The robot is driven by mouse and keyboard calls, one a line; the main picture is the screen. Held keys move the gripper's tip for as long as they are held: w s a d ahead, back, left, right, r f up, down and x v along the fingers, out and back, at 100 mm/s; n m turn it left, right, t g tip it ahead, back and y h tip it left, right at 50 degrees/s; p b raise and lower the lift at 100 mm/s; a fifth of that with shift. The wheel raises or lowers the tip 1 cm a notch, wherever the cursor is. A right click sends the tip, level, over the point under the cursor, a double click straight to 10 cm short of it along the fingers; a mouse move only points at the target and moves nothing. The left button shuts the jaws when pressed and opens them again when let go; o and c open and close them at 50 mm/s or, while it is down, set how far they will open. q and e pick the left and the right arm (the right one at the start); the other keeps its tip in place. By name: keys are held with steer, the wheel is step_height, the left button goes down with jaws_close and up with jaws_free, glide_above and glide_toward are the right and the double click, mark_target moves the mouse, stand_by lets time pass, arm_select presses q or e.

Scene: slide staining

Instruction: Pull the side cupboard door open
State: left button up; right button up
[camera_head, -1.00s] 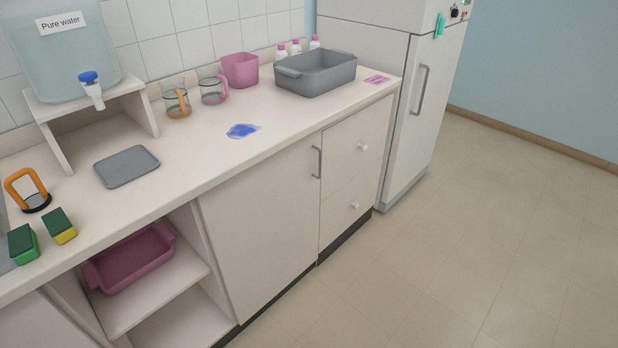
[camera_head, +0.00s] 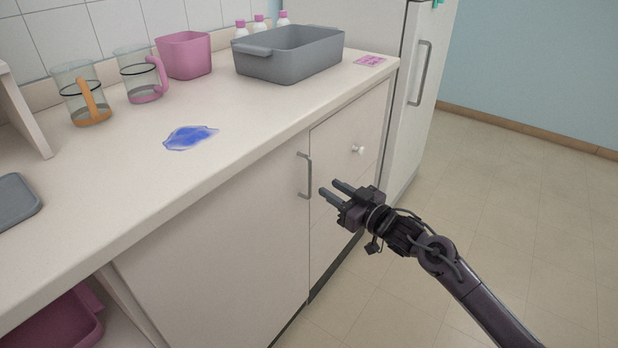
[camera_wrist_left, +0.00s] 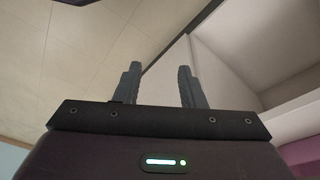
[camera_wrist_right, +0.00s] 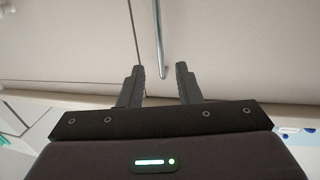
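The side cupboard door (camera_head: 225,240) is a plain cream panel under the counter and is shut. Its metal bar handle (camera_head: 304,176) stands upright near the door's right edge. My right gripper (camera_head: 328,190) is open and empty, just to the right of the handle in the head view and apart from it. In the right wrist view the handle (camera_wrist_right: 160,45) lies ahead, between the lines of the two open fingertips (camera_wrist_right: 160,70). My left gripper (camera_wrist_left: 160,70) is open and empty in the left wrist view, and it is outside the head view.
Drawers with white knobs (camera_head: 359,150) sit right of the door. The counter (camera_head: 120,185) above holds a grey basin (camera_head: 285,68), a pink bin (camera_head: 184,56), two beakers and a blue spill (camera_head: 189,137). An open shelf with a pink tray (camera_head: 60,325) lies left. Floor at right is clear.

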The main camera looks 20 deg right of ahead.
steer(key=b+x, duration=0.1)
steer(key=x, duration=0.6)
jaws_close()
stand_by(0.3)
